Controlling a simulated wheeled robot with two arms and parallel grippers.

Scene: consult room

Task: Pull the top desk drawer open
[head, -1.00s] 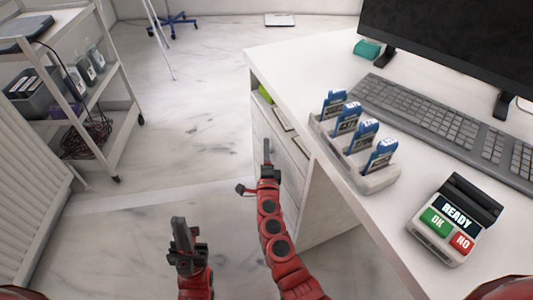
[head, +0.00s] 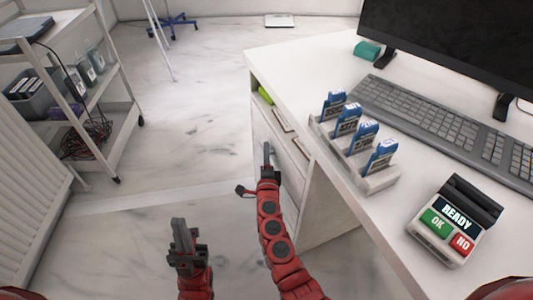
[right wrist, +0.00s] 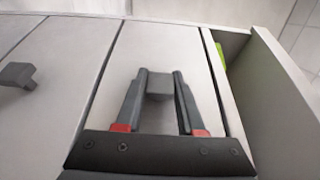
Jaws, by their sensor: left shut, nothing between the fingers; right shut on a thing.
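The desk's pale drawer fronts show in the right wrist view, where the top drawer front (right wrist: 150,45) lies beside an open gap. My right gripper (right wrist: 158,78) is shut on that front's grey handle (right wrist: 159,88), with one finger on each side. In the head view my right gripper (head: 267,152) is at the desk's left side, and its fingers hide the handle. My left gripper (head: 180,228) is shut and empty, above the floor left of the right arm.
Another drawer handle (right wrist: 17,75) sticks out further left. A green thing (head: 265,95) lies in the desk's open compartment. The desk top (head: 285,65) bears a rack (head: 376,183), keyboard (head: 440,118) and card terminal (head: 440,240). A shelf cart (head: 122,130) stands left; floor between is clear.

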